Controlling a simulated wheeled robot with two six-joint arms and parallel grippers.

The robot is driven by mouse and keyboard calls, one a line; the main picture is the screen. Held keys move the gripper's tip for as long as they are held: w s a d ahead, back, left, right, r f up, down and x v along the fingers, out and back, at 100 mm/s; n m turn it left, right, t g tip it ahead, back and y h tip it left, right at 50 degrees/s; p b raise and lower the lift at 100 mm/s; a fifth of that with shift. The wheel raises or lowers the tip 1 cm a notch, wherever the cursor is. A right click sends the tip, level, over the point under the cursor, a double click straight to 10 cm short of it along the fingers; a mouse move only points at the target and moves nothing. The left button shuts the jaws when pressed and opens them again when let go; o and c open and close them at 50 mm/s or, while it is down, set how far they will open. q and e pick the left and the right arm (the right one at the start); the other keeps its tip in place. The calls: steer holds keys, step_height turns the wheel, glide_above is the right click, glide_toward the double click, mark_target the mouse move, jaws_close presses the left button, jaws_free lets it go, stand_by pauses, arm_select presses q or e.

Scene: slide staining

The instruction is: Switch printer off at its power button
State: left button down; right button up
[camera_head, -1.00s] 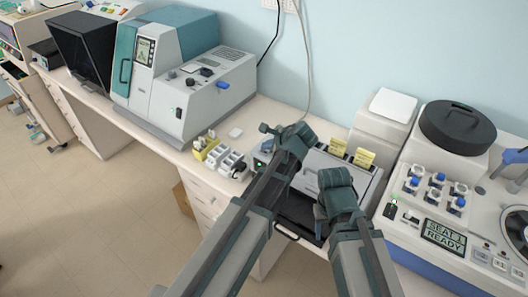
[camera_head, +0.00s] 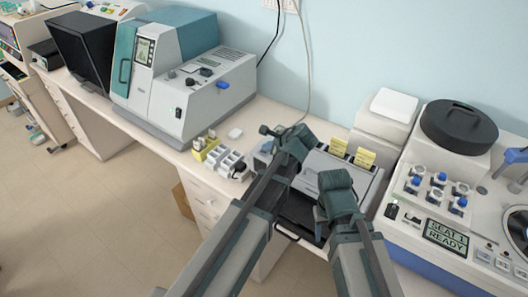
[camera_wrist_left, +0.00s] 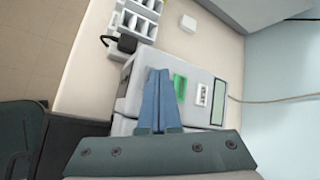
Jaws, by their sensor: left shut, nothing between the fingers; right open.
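The printer (camera_wrist_left: 137,93) is a light grey box in the left wrist view, with a green button (camera_wrist_left: 180,88), a white panel of small dark marks and a greenish display strip (camera_wrist_left: 218,101) on top. In the head view a small part of the grey box (camera_head: 262,156) shows behind my left arm. My left gripper (camera_wrist_left: 159,74) is shut and empty, its blue fingers over the box just beside the green button. Whether they touch it I cannot tell. In the head view its tips are hidden. My right gripper (camera_head: 336,184) is open and empty, further right, its fingertips hard to make out.
A rack of white and yellow holders (camera_head: 222,158) stands left of the printer, with a small dark item beside it. A grey unit with yellow labels (camera_head: 350,165) stands behind my arms. A large grey and teal machine (camera_head: 215,105) is at left, a stainer (camera_head: 450,215) at right.

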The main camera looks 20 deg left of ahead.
mark_target(267, 154)
arm_select(q)
steer(key=shift+r+p, duration=0.45)
steer(key=shift+r, duration=0.1)
step_height(267, 154, up, 6)
steer(key=p, duration=0.6)
steer(key=shift+d+f, duration=0.1)
stand_by(0.5)
